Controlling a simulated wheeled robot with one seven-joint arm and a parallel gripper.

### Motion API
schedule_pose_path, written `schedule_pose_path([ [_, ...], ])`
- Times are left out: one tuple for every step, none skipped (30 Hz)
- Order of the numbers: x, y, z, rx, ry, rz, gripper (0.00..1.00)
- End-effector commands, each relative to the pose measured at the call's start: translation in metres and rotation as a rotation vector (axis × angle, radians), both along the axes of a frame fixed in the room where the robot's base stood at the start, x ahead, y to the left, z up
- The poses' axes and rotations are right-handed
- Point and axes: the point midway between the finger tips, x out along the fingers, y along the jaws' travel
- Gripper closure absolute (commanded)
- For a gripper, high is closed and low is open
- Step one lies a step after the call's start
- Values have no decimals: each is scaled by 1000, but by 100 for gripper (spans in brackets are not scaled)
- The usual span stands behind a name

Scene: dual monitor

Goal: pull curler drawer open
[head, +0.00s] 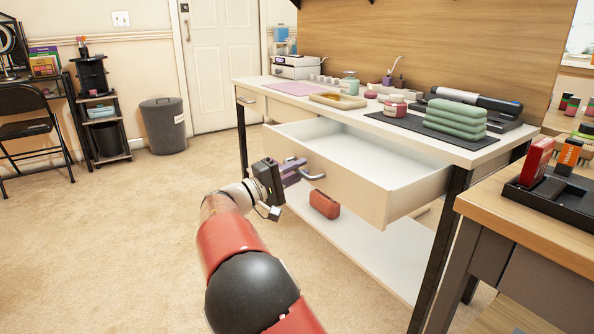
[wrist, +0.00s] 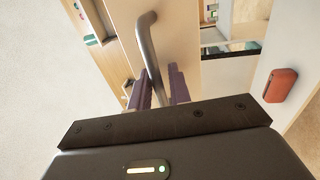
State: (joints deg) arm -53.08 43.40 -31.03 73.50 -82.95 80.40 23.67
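The drawer (head: 378,185) under the white-topped table is pulled well out, and its white inside looks empty where visible. Its metal bar handle (head: 314,176) is on the front face and also shows in the wrist view (wrist: 149,45). My gripper (head: 292,170) is at the left end of the handle. In the wrist view its two purple fingers (wrist: 160,88) stand apart with the handle's near end between them. The bar lies close to the left finger, and a gap shows towards the right finger. Contact cannot be told.
The tabletop (head: 300,98) holds jars, green folded towels (head: 456,120) and a black styling tool (head: 477,99). A red case (head: 324,204) lies on the lower shelf (head: 365,245). A wooden desk (head: 530,215) stands close at right.

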Motion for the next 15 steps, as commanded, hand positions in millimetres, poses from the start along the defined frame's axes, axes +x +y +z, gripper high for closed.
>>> schedule_pose_path([
  [0, 0, 0, 0, 0, 1, 75],
  [0, 0, 0, -1, 0, 1, 75],
  [0, 0, 0, 0, -1, 1, 75],
  [0, 0, 1, 0, -1, 2, 75],
  [0, 0, 1, 0, -1, 2, 75],
  [0, 0, 1, 0, -1, 2, 75],
  [0, 1, 1, 0, -1, 2, 75],
  [0, 1, 1, -1, -1, 3, 75],
  [0, 2, 1, 0, -2, 3, 75],
  [-1, 3, 1, 0, -2, 4, 75],
  [-2, 5, 0, 0, -2, 4, 75],
  [-4, 8, 0, -1, -1, 5, 75],
  [-6, 11, -1, -1, -1, 5, 75],
  [-9, 15, -2, -1, -1, 5, 75],
  [-13, 21, -3, 0, -1, 6, 75],
])
